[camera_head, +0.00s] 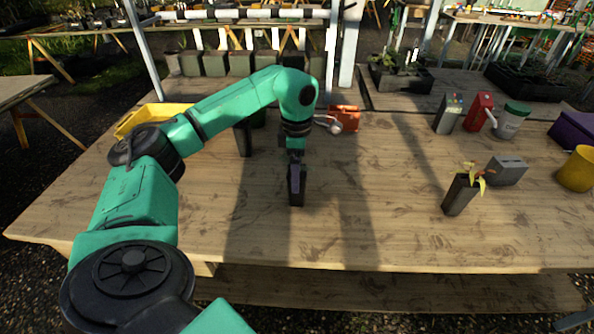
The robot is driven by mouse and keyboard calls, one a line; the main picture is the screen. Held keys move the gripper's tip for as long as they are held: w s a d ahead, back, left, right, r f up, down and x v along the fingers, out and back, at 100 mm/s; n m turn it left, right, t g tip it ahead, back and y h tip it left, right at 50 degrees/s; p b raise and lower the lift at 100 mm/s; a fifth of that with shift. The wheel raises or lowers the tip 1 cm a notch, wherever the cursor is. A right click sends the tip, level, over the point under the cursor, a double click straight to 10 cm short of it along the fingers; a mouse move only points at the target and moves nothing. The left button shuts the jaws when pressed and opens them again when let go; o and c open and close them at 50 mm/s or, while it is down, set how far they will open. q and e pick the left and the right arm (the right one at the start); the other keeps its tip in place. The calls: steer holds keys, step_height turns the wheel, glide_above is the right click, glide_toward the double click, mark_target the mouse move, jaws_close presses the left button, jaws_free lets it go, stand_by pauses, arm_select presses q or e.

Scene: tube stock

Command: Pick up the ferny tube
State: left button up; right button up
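My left gripper (297,190) points down over the middle of the table. Its fingers are dark and seen edge-on, so I cannot tell whether they are open or shut, or whether anything is between them. A dark, slim tube (244,140) stands behind my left arm, partly hidden by it. A little green shows beside it, but I cannot tell whether this is the ferny tube. Another dark tube (459,194) with yellow leaves stands tilted at the right, well apart from the gripper. My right gripper is not in view.
The wooden table (370,225) is clear around the gripper. A yellow tray (150,115) lies at the back left, partly behind my arm. An orange-red box (345,117) is at the back. A grey block (507,170), a yellow pot (577,168) and a red container (478,111) stand right.

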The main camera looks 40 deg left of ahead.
arm_select(q)
steer(key=shift+f, duration=0.25)
jaws_close()
steer(key=shift+r, duration=0.15)
